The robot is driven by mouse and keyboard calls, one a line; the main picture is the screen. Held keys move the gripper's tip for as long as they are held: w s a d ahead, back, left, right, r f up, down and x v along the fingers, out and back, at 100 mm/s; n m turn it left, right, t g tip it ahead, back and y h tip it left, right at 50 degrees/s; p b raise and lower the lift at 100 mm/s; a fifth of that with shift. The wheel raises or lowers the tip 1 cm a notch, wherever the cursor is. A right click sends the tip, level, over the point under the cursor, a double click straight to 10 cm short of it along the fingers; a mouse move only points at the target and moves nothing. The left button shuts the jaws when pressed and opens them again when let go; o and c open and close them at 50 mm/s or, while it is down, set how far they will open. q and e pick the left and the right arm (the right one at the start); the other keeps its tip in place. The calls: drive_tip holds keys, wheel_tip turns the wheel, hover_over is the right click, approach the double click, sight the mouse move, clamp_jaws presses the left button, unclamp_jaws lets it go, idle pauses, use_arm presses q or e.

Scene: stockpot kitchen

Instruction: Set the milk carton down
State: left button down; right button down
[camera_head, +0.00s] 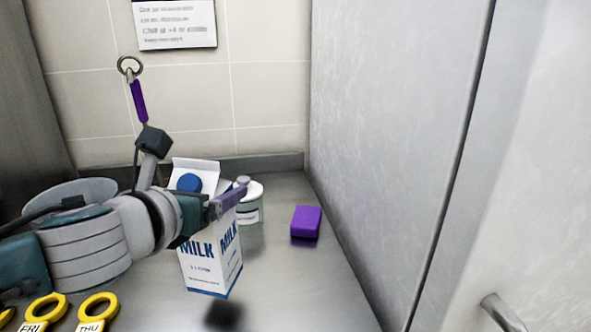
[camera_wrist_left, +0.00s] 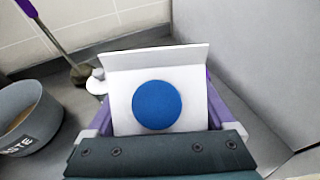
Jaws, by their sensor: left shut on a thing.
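The milk carton (camera_head: 207,272) is white with blue MILK lettering and a blue cap. It hangs upright, a little tilted, above the steel counter (camera_head: 285,290), with a dark shadow on the counter below its base. My left gripper (camera_head: 214,205) is shut on the carton's upper part. In the left wrist view the carton's white top (camera_wrist_left: 150,60) with its round blue cap sits between the purple fingers of the left gripper (camera_wrist_left: 158,118). The carton's base is hidden in that view. My right gripper is in neither view.
A white lidded tub (camera_head: 250,212) stands behind the carton. A purple block (camera_head: 306,222) lies to its right. Yellow rings (camera_head: 98,307) with day labels lie front left. A grey waste pot (camera_wrist_left: 28,120) stands at left. A tall grey panel (camera_head: 395,140) bounds the right; counter before the block is clear.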

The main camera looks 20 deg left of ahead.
use_arm(q)
drive_tip(key=shift+f+b, duration=1.1)
drive_tip(key=shift+f, duration=1.05)
drive_tip(key=shift+c, duration=0.8)
unclamp_jaws()
drive_tip(key=shift+f, duration=0.2)
drive_tip(key=shift+o, duration=0.8)
drive_tip(key=shift+r, duration=0.1)
